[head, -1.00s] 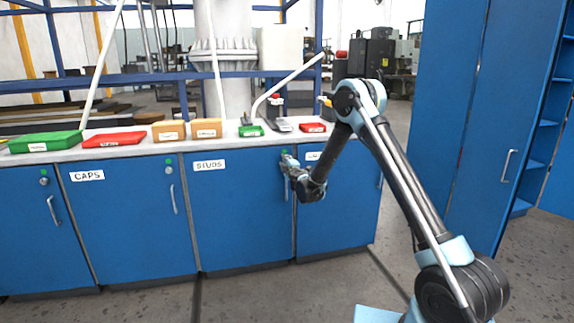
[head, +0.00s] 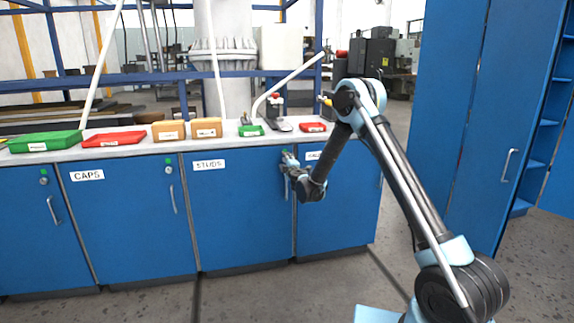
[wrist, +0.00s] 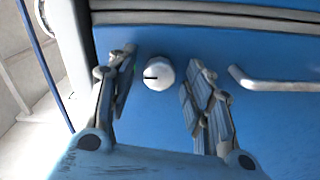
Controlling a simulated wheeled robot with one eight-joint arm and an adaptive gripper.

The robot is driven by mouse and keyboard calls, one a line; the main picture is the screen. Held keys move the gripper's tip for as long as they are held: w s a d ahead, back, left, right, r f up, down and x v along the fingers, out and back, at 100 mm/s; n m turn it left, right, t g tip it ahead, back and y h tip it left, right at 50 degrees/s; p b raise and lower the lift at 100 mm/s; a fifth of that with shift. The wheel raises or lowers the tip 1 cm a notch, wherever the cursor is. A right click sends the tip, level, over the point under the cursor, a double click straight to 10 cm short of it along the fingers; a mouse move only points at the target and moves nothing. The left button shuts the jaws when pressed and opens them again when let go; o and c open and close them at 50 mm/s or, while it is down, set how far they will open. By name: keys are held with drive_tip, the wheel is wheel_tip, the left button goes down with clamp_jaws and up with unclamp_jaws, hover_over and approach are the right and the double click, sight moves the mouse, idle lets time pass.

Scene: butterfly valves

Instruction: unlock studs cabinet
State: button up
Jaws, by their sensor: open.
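The studs cabinet (head: 235,215) is a blue door labelled STUDS under the worktop, and it is shut. Its lock knob (wrist: 159,75) is round and whitish with a dark slot, seen in the wrist view; the slot lies roughly level in that picture. My gripper (wrist: 158,88) is open, one finger on each side of the knob, with visible gaps to it. In the head view my gripper (head: 288,165) is at the upper right of the studs door and hides the knob. The door's handle (wrist: 275,80) is right of the fingers in the wrist view.
The caps cabinet (head: 125,220) stands to the left. The worktop (head: 225,143) above carries green, red and orange bins. A tall blue cabinet (head: 450,130) stands at the right. The floor in front of the low cabinets is clear.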

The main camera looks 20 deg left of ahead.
drive_tip(key=v, duration=1.1)
drive_tip(key=shift+s+d, duration=0.2)
drive_tip(key=shift+s, duration=0.15)
